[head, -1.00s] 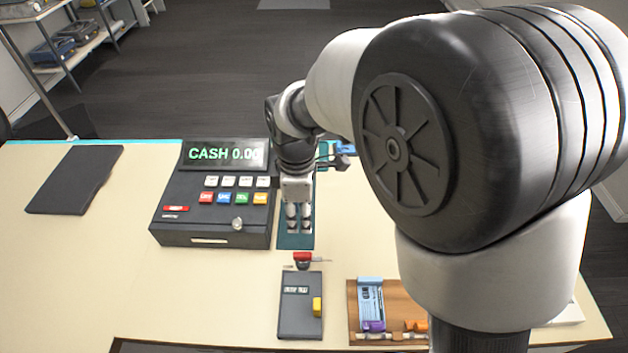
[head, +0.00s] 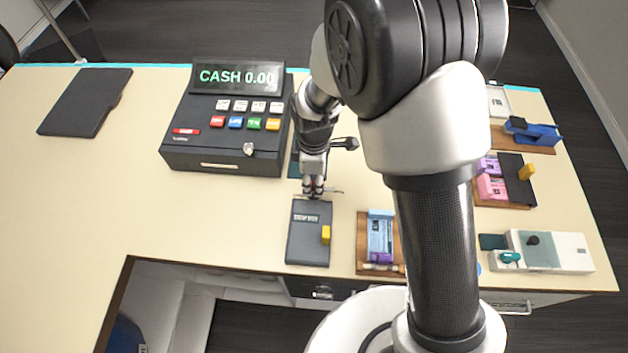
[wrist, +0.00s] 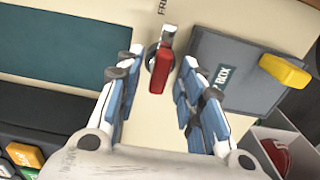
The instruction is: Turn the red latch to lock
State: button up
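The red latch (wrist: 159,72) shows in the wrist view as a red handle with a metal end, on the cream counter beside the dark grey box (wrist: 235,75). My gripper (wrist: 163,57) is open, with its blue-padded fingers on either side of the latch. In the head view my gripper (head: 313,190) points down just behind the grey box and hides most of the latch. A thin metal bar sticks out on either side there.
The cash register (head: 228,125) stands behind and left of my gripper. The box carries a yellow knob (head: 326,235). A wooden tray (head: 363,245) is to its right. More devices, including a white one (head: 570,252), stand at the right. The counter's left side is mostly clear.

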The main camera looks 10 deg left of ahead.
jog(key=shift+f, duration=0.2)
grip_shut()
dwell(0.4)
